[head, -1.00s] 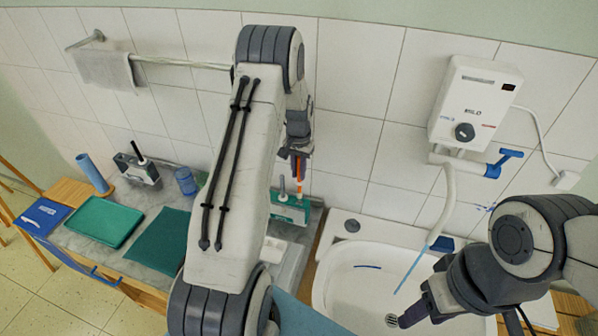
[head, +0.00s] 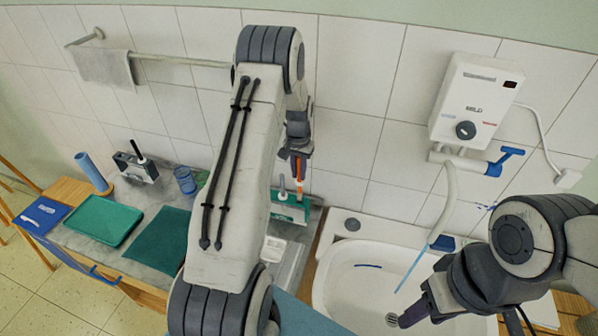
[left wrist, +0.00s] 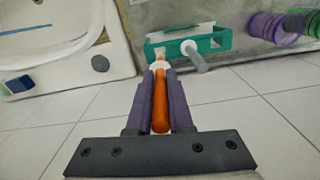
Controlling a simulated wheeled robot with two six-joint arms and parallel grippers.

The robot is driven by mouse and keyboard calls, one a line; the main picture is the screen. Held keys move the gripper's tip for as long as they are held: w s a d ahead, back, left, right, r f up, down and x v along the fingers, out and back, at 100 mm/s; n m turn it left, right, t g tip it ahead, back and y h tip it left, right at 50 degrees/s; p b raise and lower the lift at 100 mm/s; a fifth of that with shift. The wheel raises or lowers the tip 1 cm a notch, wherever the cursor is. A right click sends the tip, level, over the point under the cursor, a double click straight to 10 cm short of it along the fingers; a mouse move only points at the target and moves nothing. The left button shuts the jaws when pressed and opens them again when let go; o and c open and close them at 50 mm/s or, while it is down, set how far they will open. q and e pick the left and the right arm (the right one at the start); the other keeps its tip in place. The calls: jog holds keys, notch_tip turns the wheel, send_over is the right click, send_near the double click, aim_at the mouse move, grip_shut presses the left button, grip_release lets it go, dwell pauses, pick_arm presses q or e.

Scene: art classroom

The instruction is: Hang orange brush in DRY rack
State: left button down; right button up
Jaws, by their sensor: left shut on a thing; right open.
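My left gripper (head: 299,158) is shut on the orange brush (left wrist: 160,104), whose handle sits between the two purple fingers in the left wrist view. In the head view the brush (head: 298,168) hangs roughly upright above the teal rack (head: 291,210) by the wall. The rack (left wrist: 218,38) also shows in the left wrist view, with a pale upright piece at it. The brush's pale lower end overlaps the rack's edge there; I cannot tell whether they touch. My right gripper (head: 413,314) is open over the sink, away from the rack.
The white sink (head: 335,285) with a hose and thin blue water stream lies right of the rack. A darker rack (head: 136,168), a blue cup (head: 185,180), a green tray (head: 103,222) and a blue cylinder (head: 91,172) stand left. The tiled wall is close behind.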

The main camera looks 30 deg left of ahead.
aim_at(298, 183)
pick_arm(q)
jog(key=shift+f+b, duration=1.65)
jog(key=shift+f, duration=0.85)
jog(key=shift+f+b, duration=1.45)
jog(key=shift+f, duration=0.6)
jog(key=c, duration=0.7)
grip_release()
jog(key=shift+c, duration=0.2)
jog(key=o, duration=0.6)
jog(key=shift+c, duration=0.2)
jog(key=shift+r, duration=0.1)
